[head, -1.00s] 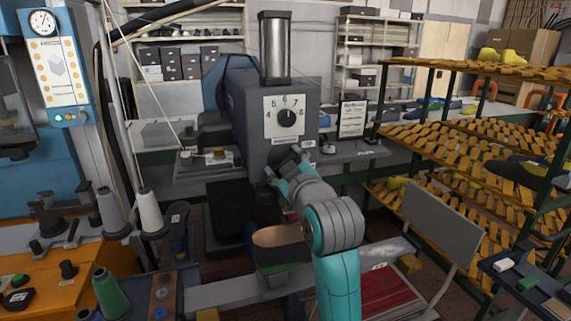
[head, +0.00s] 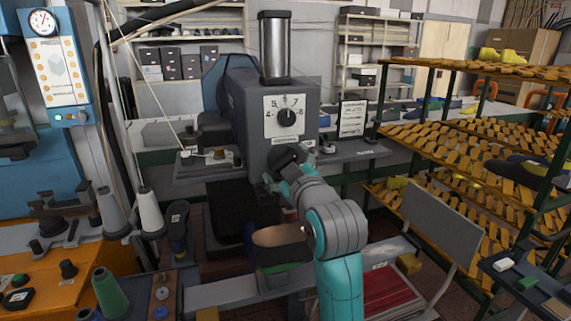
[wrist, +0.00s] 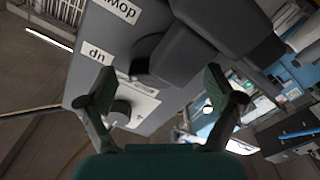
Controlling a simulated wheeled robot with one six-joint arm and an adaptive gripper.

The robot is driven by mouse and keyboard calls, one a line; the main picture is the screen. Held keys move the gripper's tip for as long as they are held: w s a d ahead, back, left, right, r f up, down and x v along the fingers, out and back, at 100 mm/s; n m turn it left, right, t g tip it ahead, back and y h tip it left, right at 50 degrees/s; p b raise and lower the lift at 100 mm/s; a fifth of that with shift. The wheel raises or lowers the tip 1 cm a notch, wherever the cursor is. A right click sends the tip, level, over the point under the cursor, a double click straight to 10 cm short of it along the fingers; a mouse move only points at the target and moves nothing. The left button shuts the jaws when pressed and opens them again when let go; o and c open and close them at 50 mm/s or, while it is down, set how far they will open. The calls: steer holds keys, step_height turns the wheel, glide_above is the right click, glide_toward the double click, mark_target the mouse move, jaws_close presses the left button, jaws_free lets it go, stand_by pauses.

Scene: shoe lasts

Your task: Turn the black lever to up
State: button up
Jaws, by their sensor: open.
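The black lever (wrist: 172,58) shows in the wrist view as a dark, blocky shape on the grey machine housing, beside labels reading "down" (wrist: 118,10) and "up" (wrist: 96,52), both upside down in that picture. In the head view a dark round part (head: 288,157), apparently the lever's hub, sits on the machine front below the dial, and my gripper partly covers it. My gripper (wrist: 158,88) is open, its two green fingers apart with the lever just beyond and between them. Contact cannot be told. In the head view my gripper (head: 277,183) is at the machine front.
The grey machine (head: 245,115) carries a numbered dial (head: 287,117) above the lever. A rack of wooden slats (head: 460,140) stands to the right. A sewing spool (head: 150,210) and an orange bench (head: 50,270) are at the left. A grey panel (head: 440,225) stands at the lower right.

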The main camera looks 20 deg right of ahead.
steer(key=s, duration=1.1)
steer(key=shift+f, duration=0.1)
steer(key=s+f+m+g, duration=0.1)
steer(key=s+f, duration=0.4)
steer(key=f, duration=0.5)
steer(key=s+f+m, duration=0.1)
steer(key=s+f, duration=0.3)
steer(key=f, duration=0.5)
steer(key=s+f+m+g, duration=0.15)
steer(key=s+f, duration=0.35)
steer(key=f, duration=0.5)
steer(key=s+f+m, duration=0.2)
steer(key=s+f, duration=0.2)
steer(key=s, duration=1)
steer(key=s+f+m, duration=0.1)
steer(key=s+f, duration=0.2)
steer(key=s, duration=1.1)
steer(key=shift+s+f+m+g, duration=0.2)
steer(key=shift+f+m+g, duration=0.15)
